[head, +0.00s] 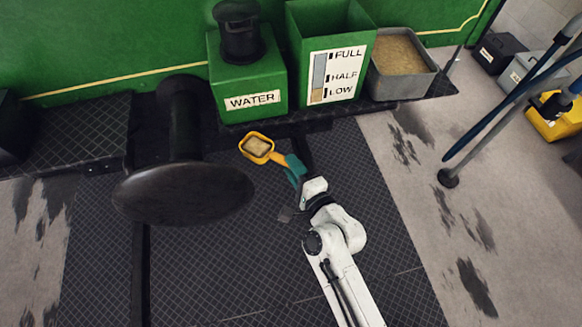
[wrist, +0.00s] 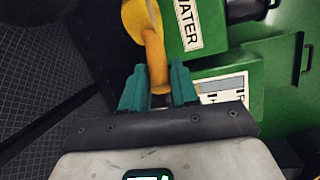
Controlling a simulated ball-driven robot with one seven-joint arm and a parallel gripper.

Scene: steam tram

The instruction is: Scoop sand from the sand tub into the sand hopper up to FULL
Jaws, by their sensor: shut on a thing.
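My gripper (head: 293,168) has teal fingers shut on the handle of a yellow scoop (head: 279,158). The scoop's bowl holds pale sand (head: 257,146) and is over the dark floor, in front of the water box. The wrist view shows the fingers (wrist: 158,88) around the orange-yellow handle (wrist: 155,60); the bowl is cut off at the top. The sand hopper (head: 298,45) is the open green box with a FULL, HALF, LOW gauge (head: 319,78); its sand-coloured part sits near LOW. The grey sand tub (head: 404,88), with sand inside, stands right of the hopper.
A green WATER box (head: 236,78) with a black cap stands left of the hopper. A dark round-topped pedestal (head: 184,190) rises at left, near the scoop. Blue and grey poles (head: 500,105) and a yellow bucket (head: 553,122) are at right. The dark patterned floor between is mostly clear.

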